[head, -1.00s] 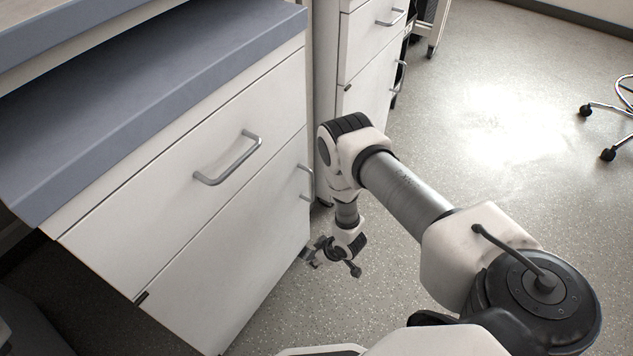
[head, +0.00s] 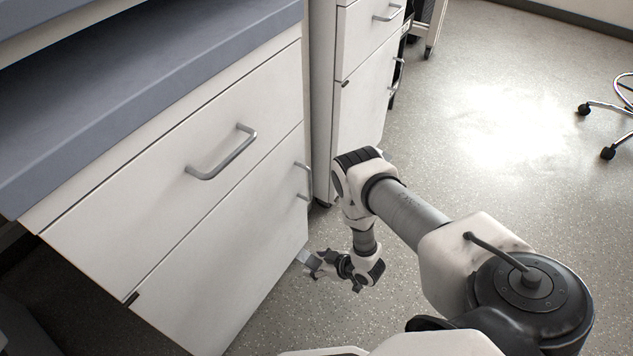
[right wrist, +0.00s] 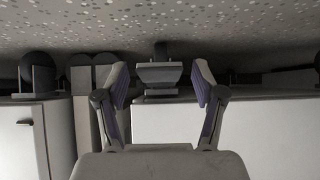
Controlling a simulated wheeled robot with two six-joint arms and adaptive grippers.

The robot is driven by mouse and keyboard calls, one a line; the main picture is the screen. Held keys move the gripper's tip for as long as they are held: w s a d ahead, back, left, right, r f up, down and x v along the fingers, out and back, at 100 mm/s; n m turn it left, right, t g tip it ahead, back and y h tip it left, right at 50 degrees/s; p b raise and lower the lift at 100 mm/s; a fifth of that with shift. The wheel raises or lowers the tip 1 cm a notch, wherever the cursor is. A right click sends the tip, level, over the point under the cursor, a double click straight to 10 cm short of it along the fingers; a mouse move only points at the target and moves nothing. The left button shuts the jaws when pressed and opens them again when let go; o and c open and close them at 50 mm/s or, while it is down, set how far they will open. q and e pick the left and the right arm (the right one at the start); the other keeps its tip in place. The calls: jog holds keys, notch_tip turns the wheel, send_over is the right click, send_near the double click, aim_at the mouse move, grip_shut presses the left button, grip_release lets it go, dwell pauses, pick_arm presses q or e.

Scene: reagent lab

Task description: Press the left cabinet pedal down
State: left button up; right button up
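The left cabinet's pedal (right wrist: 159,74) is a small grey block low by the floor, at the middle of the right wrist view, which is upside down. In the head view a small part of the pedal (head: 304,256) shows at the cabinet's lower edge, partly hidden by my gripper. My right gripper (head: 322,267) is low beside the cabinet. In the right wrist view its fingers (right wrist: 160,84) are apart and empty, with the pedal seen between them. I cannot tell whether they touch it. My left gripper is not in view.
The white left cabinet (head: 215,240) has drawers with metal handles under a blue-grey top (head: 150,95). A second white cabinet (head: 362,115) stands behind it. A wheeled chair (head: 608,120) is at the far right. The speckled floor (head: 480,150) between is clear.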

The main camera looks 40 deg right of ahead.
jog(key=v, duration=1.2)
